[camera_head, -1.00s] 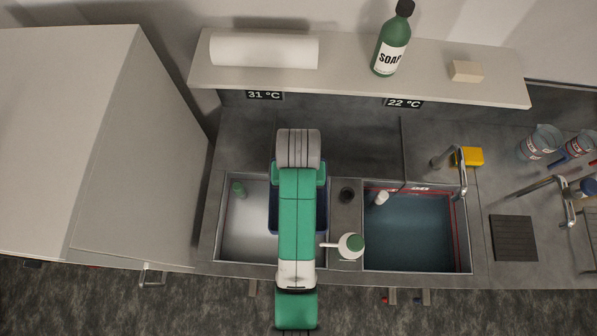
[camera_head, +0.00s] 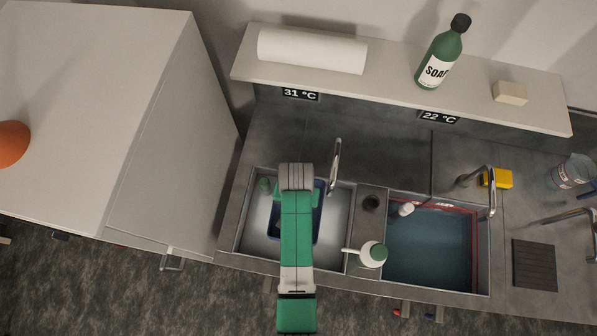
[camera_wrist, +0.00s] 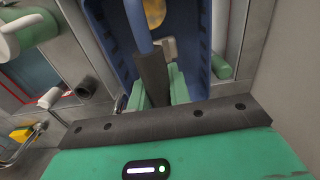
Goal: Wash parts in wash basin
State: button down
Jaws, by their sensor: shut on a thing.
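My gripper (camera_wrist: 157,84) is shut on the handle of a blue basket (camera_wrist: 207,88), with a dark grip section between the fingers. A round yellow-orange part (camera_wrist: 155,12) shows inside the basket in the wrist view. In the head view the basket (camera_head: 319,218) is over or in the left basin (camera_head: 338,232), mostly covered by my arm; I cannot tell whether it touches the bottom. The left basin lies below the 31 °C display (camera_head: 300,94). The right basin (camera_head: 430,250), below the 22 °C display (camera_head: 438,117), holds bluish liquid with a red line near its rim.
A small green cylinder (camera_head: 265,185) sits at the left basin's back corner, a white one (camera_head: 406,209) at the right basin's. A white-and-green handled container (camera_head: 372,254) stands on the divider. Taps (camera_head: 335,165) rise behind. A soap bottle (camera_head: 442,52) stands on the shelf.

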jog(key=shift+s+f, duration=0.2)
jog(key=shift+f, duration=0.75)
jog(key=shift+f+b, duration=0.3)
jog(key=shift+f, duration=0.6)
notch_tip(320, 180, down, 19)
jog(key=b, duration=1.8)
